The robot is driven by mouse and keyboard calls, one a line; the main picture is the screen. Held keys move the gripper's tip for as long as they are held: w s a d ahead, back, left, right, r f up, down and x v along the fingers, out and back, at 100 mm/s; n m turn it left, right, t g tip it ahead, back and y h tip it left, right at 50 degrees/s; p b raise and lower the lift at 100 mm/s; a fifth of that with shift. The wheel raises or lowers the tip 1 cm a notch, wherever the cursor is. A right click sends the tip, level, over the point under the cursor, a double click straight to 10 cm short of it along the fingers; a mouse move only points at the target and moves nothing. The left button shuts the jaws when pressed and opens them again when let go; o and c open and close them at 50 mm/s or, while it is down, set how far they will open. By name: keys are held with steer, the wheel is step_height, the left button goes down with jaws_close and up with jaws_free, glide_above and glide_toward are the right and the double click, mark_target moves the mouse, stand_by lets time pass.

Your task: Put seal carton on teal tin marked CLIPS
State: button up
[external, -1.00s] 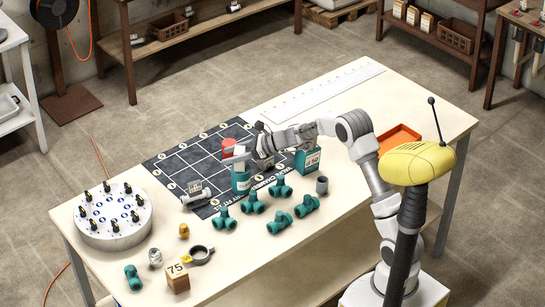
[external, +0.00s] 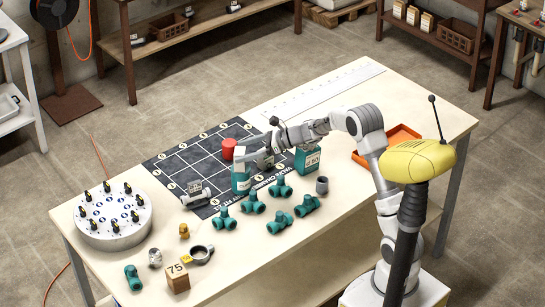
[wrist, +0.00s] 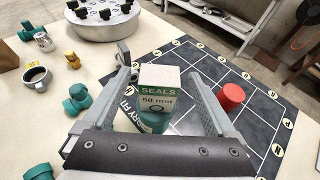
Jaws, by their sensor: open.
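The seal carton (wrist: 160,88), with a white top and a green label reading SEALS 50 mm, stands upright between the fingers of my gripper (wrist: 163,90) in the wrist view. The fingers are open, with a gap on each side of it. Under the carton shows a round teal tin (wrist: 154,122); the carton appears to rest on it. The CLIPS mark is not readable. In the external view the carton (external: 241,160) is above the tin (external: 241,186), and my gripper (external: 259,160) is just to its right.
A red cylinder (external: 228,149) stands close behind the carton on the dark grid mat (external: 190,157). A teal box (external: 307,160) stands to the right. Several teal pipe fittings (external: 253,203) lie in front. An orange tray (external: 395,138) is at the right.

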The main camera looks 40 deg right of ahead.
steer(key=v, duration=0.7)
steer(key=s+a+r+n+g+h, duration=0.1)
steer(key=s+a+r+n+g, duration=0.2)
steer(key=s+n, duration=0.5)
steer(key=s+a+r+n+g+h, duration=0.1)
steer(key=s+a+r+n+g, duration=0.3)
steer(key=s, duration=0.7)
steer(key=s+d+n+t+h, duration=0.1)
steer(key=s+d+n+h, duration=0.2)
steer(key=s+n, duration=0.4)
steer(key=s+d+f+n+t+h, duration=0.1)
steer(key=s+d+n+t+h, duration=0.1)
steer(key=s+n, duration=0.6)
steer(key=s+d+h, duration=0.1)
steer(key=s+h, duration=0.1)
steer(key=shift+s+p, duration=0.3)
steer(key=shift+p, duration=0.05)
step_height(320, 180, up, 11)
steer(key=p, duration=1.1)
